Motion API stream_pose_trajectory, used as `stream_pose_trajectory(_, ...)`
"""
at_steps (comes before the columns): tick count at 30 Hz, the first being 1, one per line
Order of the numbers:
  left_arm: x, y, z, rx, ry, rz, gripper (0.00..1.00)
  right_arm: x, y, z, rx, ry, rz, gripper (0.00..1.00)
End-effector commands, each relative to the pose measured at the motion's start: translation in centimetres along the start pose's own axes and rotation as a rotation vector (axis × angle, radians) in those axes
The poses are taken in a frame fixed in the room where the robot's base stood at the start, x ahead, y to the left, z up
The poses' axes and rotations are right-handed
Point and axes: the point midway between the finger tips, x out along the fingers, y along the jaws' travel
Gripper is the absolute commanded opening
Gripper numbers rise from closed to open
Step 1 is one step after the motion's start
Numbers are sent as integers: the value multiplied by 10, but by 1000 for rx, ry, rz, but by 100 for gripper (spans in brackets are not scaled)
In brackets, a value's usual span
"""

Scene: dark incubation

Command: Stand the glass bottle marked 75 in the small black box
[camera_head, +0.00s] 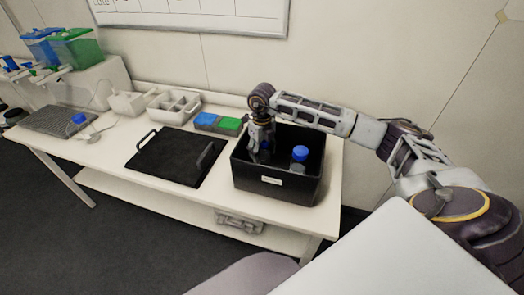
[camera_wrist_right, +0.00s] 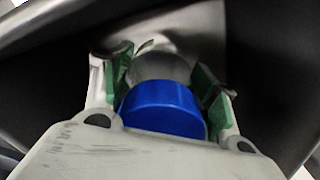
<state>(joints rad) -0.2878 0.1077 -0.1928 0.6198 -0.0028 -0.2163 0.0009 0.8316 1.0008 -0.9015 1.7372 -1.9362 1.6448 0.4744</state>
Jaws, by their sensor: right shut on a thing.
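The small black box (camera_head: 272,185) stands open on the right part of the table, with a white label on its front wall. My right gripper (camera_head: 262,150) reaches down inside the box at its left part. In the right wrist view the gripper (camera_wrist_right: 160,85) is shut on a blue-capped glass bottle (camera_wrist_right: 162,105), with green pads at both sides below the cap. Whether the bottle's base touches the box floor is hidden, and its marking cannot be read. Another blue-capped bottle (camera_head: 299,158) stands upright in the right part of the box. My left gripper is not in view.
A flat black lid with handles (camera_head: 165,158) lies left of the box. Blue and green small racks (camera_head: 217,122) sit behind it. A white divided tray (camera_head: 173,106) and a grey mat (camera_head: 62,121) with a blue-capped bottle (camera_head: 79,119) are further left.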

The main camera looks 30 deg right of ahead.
Motion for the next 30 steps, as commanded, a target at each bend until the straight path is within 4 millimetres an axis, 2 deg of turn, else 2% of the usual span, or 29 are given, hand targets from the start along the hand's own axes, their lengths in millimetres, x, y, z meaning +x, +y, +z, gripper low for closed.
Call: stream_pose_trajectory(30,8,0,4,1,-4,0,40,11,0,0,0,-1,0,29)
